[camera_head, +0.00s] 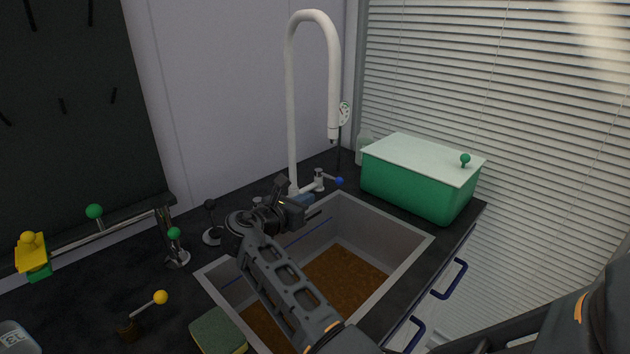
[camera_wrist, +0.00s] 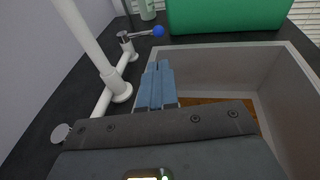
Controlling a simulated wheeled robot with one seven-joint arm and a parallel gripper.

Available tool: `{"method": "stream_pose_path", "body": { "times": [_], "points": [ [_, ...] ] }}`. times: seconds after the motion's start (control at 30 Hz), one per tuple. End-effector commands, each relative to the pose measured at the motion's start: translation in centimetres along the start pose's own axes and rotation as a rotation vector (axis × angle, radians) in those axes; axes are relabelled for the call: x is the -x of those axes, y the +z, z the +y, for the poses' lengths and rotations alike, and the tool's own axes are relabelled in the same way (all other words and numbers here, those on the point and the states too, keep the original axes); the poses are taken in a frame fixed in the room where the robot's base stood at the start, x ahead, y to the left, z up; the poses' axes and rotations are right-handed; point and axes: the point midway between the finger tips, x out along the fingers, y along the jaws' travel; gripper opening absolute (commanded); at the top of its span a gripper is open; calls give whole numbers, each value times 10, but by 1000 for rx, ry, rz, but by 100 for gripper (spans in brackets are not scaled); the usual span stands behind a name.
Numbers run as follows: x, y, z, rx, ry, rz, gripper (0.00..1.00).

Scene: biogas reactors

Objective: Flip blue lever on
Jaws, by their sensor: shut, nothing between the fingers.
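The blue lever (camera_head: 339,181) is a short metal handle with a blue ball tip, mounted beside the base of the white faucet (camera_head: 292,120). In the wrist view the blue lever (camera_wrist: 157,32) sticks out to the right from its metal valve at the top middle. My gripper (camera_head: 312,198) is over the sink's back left edge, left of the blue ball and apart from it. In the wrist view my gripper (camera_wrist: 158,66) has its blue-grey fingers together, pointing toward the lever, with nothing held.
The sink (camera_head: 412,250) holds brown material. A green box with a pale lid (camera_head: 415,185) stands right of the lever, a bottle (camera_head: 364,148) behind it. The faucet rises close left of the lever. Green and yellow-knobbed levers (camera_head: 160,297) and a sponge (camera_head: 217,333) are at left.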

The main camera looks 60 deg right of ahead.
Motion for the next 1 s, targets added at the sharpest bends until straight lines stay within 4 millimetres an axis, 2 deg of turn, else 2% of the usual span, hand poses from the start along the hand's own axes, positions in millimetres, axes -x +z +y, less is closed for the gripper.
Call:
{"method": "stream_pose_path", "body": {
  "times": [0.4, 0.53, 0.67, 1.0],
  "points": [
    [0, 0, 0, 0, 0, 0, 0],
    [-7, 1, 0, 0, -1, 0, 0],
    [-24, 1, 0, -1, -2, 0, 0],
    [-90, 1, 0, 0, -3, 1, 0]
  ]
}}
